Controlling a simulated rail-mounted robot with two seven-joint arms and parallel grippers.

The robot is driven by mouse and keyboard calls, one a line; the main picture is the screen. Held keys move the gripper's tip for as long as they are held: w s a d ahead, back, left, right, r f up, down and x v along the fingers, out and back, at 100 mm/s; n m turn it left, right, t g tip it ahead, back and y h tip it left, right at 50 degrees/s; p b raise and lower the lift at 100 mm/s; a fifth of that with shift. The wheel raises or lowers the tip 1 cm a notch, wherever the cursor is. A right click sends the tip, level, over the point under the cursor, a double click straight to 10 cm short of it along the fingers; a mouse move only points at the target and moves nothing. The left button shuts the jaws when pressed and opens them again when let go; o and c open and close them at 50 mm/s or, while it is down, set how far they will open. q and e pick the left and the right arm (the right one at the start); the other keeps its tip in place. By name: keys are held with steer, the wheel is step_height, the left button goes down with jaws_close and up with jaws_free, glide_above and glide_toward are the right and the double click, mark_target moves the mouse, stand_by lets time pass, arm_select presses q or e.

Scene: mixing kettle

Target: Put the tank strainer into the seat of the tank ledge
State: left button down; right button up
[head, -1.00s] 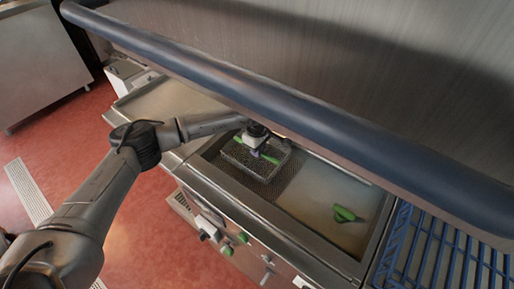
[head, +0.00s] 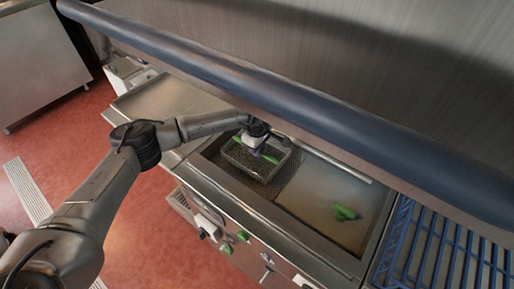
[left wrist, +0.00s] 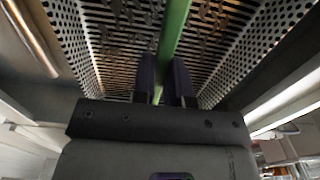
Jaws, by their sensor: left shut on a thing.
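The tank strainer is a metal mesh basket (head: 243,166) with a green bar handle (head: 270,159) across its top. It is at the left part of the long tank in the head view. My left gripper (head: 259,150) is shut on the green handle from above. The left wrist view shows both fingers (left wrist: 163,80) on either side of the green bar (left wrist: 173,35), with the slotted floor and perforated walls (left wrist: 73,35) of the strainer beyond. The tank ledge (head: 292,197) runs around the tank; its seat is not clearly visible. I cannot tell whether the strainer touches it. My right gripper is out of view.
Green pieces (head: 345,211) lie in the tan right part of the tank. A thick dark blue rail (head: 270,95) crosses above the tank. Knobs and levers (head: 242,236) line the front panel. A blue rack (head: 440,250) stands at the right.

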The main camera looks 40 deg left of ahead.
arm_select(q)
steer(key=shift+f+b, duration=0.7)
steer(key=shift+f, duration=0.55)
steer(key=shift+f, duration=0.2)
steer(key=c, duration=0.6)
jaws_free()
steer(key=shift+r, duration=0.15)
steer(key=shift+r+p, duration=2.45)
steer(key=shift+r, duration=0.95)
